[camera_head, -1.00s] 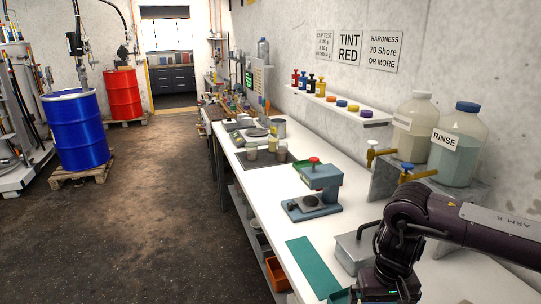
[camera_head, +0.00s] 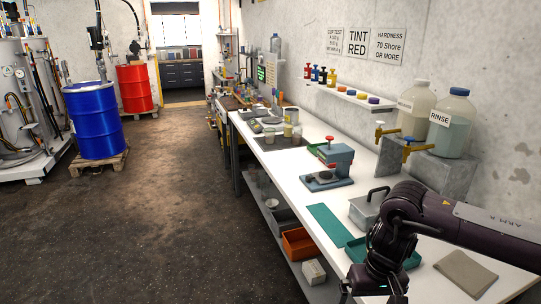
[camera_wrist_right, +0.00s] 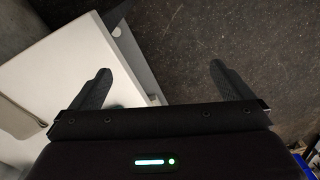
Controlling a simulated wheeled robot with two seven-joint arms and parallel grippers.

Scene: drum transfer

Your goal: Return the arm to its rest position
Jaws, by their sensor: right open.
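My right arm (camera_head: 455,215) comes in from the right in the head view. It bends down at a dark joint over the near end of the white bench (camera_head: 290,165), and its gripper is cut off at the bottom edge. In the right wrist view, my right gripper (camera_wrist_right: 160,85) is open, with its two dark fingers wide apart and nothing between them. My left arm and gripper are not in view.
A teal tray (camera_head: 362,250), a lidded metal box (camera_head: 366,211) and a folded cloth (camera_head: 466,272) lie on the bench near my arm. A blue-grey press (camera_head: 335,165) and two jugs (camera_head: 455,128) stand farther back. The floor (camera_head: 175,200) left of the bench is clear.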

